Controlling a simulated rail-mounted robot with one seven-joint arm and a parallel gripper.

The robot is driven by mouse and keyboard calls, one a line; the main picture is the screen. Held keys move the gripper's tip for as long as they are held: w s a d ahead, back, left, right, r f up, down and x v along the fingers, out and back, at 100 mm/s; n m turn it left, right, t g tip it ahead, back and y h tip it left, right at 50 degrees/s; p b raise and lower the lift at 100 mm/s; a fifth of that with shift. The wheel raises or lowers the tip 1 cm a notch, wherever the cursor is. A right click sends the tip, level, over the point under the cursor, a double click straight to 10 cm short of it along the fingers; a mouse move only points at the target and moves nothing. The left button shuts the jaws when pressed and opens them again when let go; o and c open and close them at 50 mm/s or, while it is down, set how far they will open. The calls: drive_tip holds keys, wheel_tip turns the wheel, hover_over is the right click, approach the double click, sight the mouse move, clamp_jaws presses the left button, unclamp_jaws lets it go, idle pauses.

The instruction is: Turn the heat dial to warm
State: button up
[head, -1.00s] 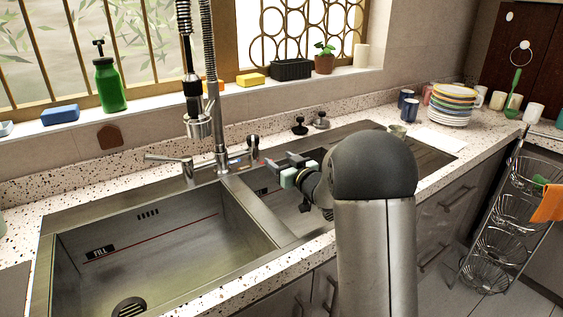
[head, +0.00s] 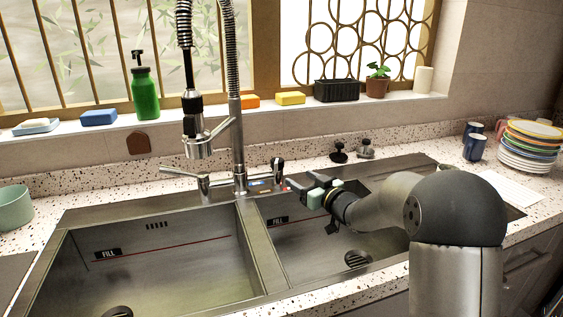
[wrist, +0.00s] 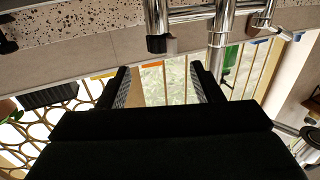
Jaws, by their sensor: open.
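The chrome faucet (head: 238,150) stands behind the divider of a double sink. A dark-tipped knob (head: 277,165) sits at its right side, with a small strip of red and blue marks (head: 262,187) by its base. I take this knob for the heat dial; its setting is too small to read. My gripper (head: 301,182) is open and empty, just right of the knob and slightly nearer. In the wrist view, the open fingers (wrist: 163,84) show below a chrome fitting with a dark end (wrist: 160,43), which lies apart from them.
A lever (head: 185,172) sticks out at the faucet's left. The spring hose and spray head (head: 196,135) hang above. Two black-and-metal stoppers (head: 340,152) stand behind the right basin. The windowsill holds a green bottle (head: 144,93), sponges and a plant (head: 377,82).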

sight(274, 161)
drive_tip(key=p+x, duration=0.1)
drive_tip(key=x, duration=1.3)
drive_tip(key=shift+w+a, duration=0.1)
drive_tip(key=shift+w, duration=0.1)
